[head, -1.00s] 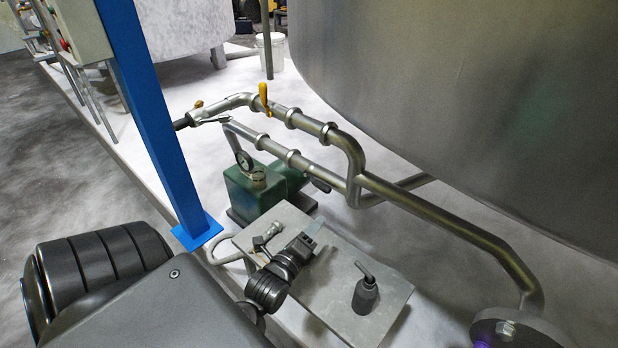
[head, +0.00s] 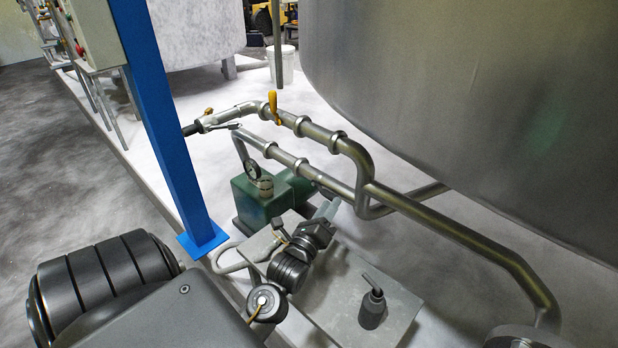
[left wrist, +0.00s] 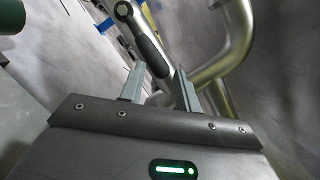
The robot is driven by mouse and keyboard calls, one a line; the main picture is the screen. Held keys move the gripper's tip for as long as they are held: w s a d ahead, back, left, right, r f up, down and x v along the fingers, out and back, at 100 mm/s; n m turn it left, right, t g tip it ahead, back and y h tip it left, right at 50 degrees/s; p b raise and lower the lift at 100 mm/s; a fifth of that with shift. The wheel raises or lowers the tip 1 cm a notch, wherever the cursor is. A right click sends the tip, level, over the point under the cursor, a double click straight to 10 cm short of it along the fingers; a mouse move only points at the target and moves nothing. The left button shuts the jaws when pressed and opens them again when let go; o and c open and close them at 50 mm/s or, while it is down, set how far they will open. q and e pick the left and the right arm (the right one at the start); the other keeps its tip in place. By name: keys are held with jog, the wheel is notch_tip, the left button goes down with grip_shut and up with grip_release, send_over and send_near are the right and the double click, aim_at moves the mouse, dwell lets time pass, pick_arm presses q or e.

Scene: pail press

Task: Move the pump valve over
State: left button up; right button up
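I take this to be the valve handle. My left gripper (head: 326,210) is just in front of it. In the left wrist view a black grip with a ringed metal end (left wrist: 150,52) runs down between the two parted fingers (left wrist: 160,87). The fingers look open, and I cannot tell whether either touches it. My right gripper is not in view.
Steel pipes (head: 410,207) with a yellow handle (head: 273,107) run behind the pump to the right. A large tank (head: 480,120) fills the upper right. A blue post (head: 165,130) stands left. The grey plate (head: 400,302) holds a small can with a spout (head: 372,308).

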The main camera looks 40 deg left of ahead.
pick_arm(q)
jog(key=shift+w+a+r, duration=0.25)
jog(key=shift+w+r, duration=0.05)
jog(key=shift+w, duration=0.3)
jog(key=shift+w+f, duration=0.1)
jog(key=shift+w, duration=0.1)
jog(key=c, duration=0.4)
jog(key=shift+o, duration=0.2)
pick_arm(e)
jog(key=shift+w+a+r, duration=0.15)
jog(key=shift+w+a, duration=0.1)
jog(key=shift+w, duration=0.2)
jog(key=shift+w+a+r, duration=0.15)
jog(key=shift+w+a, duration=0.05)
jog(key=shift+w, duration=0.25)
